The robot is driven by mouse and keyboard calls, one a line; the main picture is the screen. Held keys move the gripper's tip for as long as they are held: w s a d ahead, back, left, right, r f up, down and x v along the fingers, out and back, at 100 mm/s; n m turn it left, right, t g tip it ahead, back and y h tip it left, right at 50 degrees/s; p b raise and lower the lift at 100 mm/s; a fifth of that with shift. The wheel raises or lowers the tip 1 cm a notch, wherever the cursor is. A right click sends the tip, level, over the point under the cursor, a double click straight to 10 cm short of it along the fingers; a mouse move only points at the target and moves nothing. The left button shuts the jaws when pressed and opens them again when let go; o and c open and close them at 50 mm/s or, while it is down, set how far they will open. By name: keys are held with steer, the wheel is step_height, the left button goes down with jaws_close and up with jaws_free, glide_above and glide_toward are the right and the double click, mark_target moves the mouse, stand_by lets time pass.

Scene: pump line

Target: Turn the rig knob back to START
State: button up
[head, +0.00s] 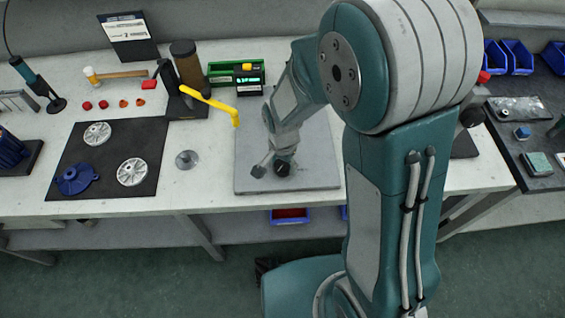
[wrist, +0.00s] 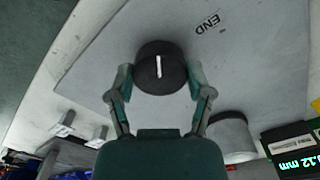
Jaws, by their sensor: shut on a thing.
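The rig knob (wrist: 160,72) is round and black with a white pointer line, standing on a grey plate (wrist: 235,75). The line runs almost straight up and down in the wrist view. A printed END label (wrist: 208,23) lies on the plate up and right of the knob. No START label shows. My gripper (wrist: 160,82) is shut on the knob, with one finger against each side. In the head view my gripper (head: 276,160) is low over the front middle of the plate (head: 315,178), with the dark knob (head: 283,170) at its tip.
A lit readout (wrist: 297,163) and a grey cylinder (wrist: 230,135) are right of my gripper in the wrist view. In the head view, a yellow-armed stand (head: 210,103) is behind left of the plate. A dark mat (head: 108,160) with metal parts lies farther left.

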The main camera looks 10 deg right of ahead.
mark_target(282, 164)
steer(key=n, duration=0.6)
steer(key=shift+w+n, duration=0.1)
steer(key=shift+n, duration=0.2)
steer(key=n, duration=1.2)
steer(key=shift+n, duration=0.3)
steer(key=n, duration=0.6)
steer(key=o, duration=1.1)
steer(key=shift+a, duration=0.1)
steer(key=shift+o, duration=0.2)
steer(key=shift+r, duration=0.1)
step_height(282, 164, up, 12)
